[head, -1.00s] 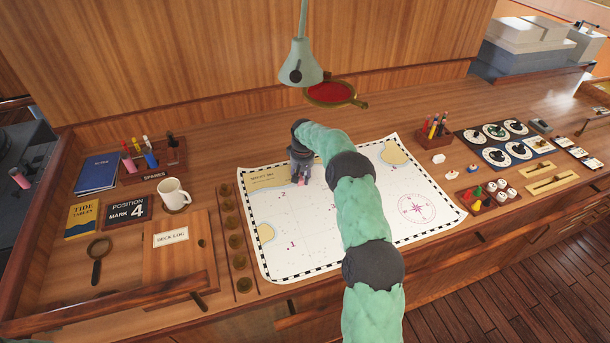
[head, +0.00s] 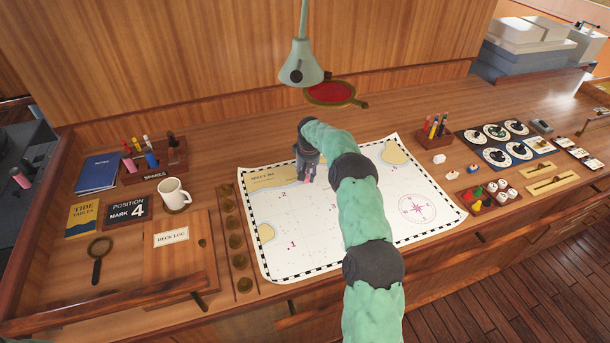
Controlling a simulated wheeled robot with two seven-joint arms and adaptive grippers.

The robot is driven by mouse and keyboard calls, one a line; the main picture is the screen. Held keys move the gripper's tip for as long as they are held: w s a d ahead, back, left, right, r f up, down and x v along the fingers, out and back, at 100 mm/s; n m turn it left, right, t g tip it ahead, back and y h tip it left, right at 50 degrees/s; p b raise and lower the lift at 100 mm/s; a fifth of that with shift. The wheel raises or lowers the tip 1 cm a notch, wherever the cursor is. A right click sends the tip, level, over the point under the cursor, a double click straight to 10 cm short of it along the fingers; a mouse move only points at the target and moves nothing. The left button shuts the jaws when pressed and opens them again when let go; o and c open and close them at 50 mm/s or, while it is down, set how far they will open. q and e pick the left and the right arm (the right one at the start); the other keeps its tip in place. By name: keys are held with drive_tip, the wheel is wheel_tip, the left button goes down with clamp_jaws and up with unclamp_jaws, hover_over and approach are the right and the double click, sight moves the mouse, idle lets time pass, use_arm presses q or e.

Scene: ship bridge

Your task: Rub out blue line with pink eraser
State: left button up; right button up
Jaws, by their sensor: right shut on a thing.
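The white chart (head: 300,240) lies flat on the wooden desk, with a checkered border, small red marks, numbers and a compass rose. My right gripper (head: 308,178) is over its upper middle part, just right of the tan title box. It is shut on a small pink thing, probably the pink eraser (head: 309,180), held low at the chart; I cannot tell if it touches the paper. I see no blue line; the gripper and my green right arm hide part of the chart. My left gripper is out of view.
A lamp (head: 301,68) hangs above the chart's far side. A spares rack (head: 155,165), white mug (head: 173,194) and deck log (head: 180,252) stand left. A pen holder (head: 433,133) and a tray of pieces (head: 488,197) stand right. A row of round brass pieces (head: 235,241) borders the chart's left.

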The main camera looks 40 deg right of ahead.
sight(318, 174)
drive_tip(key=shift+s+d, duration=0.1)
drive_tip(key=shift+s+d, duration=0.1)
drive_tip(key=shift+d, duration=1.05)
drive_tip(key=shift+d, duration=0.1)
drive_tip(key=shift+s+d, duration=0.1)
drive_tip(key=shift+d, duration=1.05)
drive_tip(key=shift+d, duration=0.1)
drive_tip(key=shift+s+d, duration=0.1)
drive_tip(key=shift+d, duration=1.05)
drive_tip(key=shift+s+d+p, duration=0.15)
drive_tip(key=shift+d+p, duration=0.2)
drive_tip(key=shift+d, duration=0.9)
